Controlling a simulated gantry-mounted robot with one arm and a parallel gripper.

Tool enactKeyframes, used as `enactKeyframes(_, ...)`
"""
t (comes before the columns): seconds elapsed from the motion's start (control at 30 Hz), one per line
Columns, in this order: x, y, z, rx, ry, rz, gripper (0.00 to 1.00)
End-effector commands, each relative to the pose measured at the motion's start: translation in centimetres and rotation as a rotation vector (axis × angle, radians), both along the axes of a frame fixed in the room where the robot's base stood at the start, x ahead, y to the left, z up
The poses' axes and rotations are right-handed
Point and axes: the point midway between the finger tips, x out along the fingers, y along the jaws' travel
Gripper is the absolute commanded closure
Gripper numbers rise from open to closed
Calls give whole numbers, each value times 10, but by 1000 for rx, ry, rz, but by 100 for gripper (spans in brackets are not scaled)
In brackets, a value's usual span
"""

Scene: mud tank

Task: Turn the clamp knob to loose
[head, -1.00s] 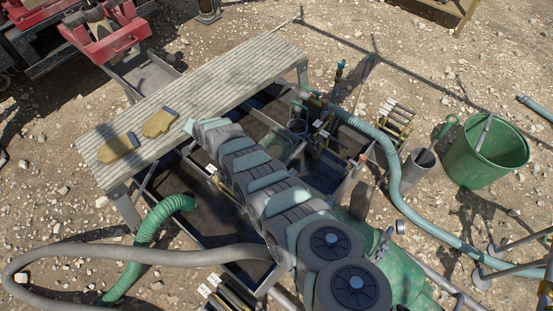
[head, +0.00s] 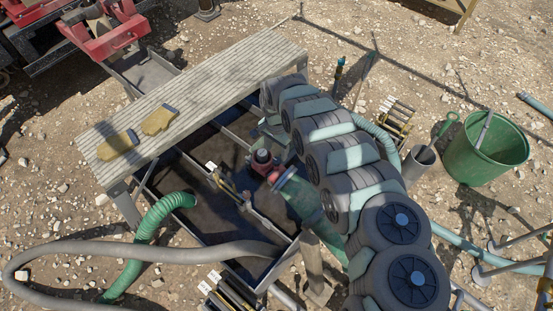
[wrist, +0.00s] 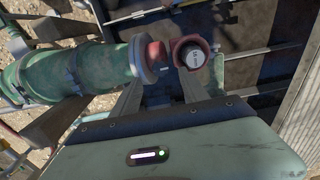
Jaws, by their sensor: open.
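I cannot pick out the clamp knob for certain in either view. The red fitting also shows in the head view (head: 262,160), over the tank. A green flanged cylinder (wrist: 75,72) lies to its left in the wrist view and also shows in the head view (head: 300,196). My gripper is open, its two grey fingers apart with nothing seen between them. In the head view my arm mostly hides the gripper.
A ribbed walkway board (head: 195,95) with yellow gloves (head: 118,145) runs along the tank's upper left side. A grey hose (head: 150,254) crosses the tank's near corner. A green bucket (head: 486,150) stands at right. Brass-coloured valve parts (head: 225,183) sit near the tank's middle.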

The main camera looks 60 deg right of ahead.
Motion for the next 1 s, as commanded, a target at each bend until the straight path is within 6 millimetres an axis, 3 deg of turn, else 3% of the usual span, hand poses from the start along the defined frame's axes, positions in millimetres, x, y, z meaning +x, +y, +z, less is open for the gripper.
enactKeyframes(0.1,1,1,-23,3,-2,-1,48)
enactKeyframes(0.4,1,0,-55,0,-2,0,48)
enactKeyframes(0.8,0,-1,-57,-2,-1,0,49)
enactKeyframes(1.0,0,-1,-57,-2,-1,0,65)
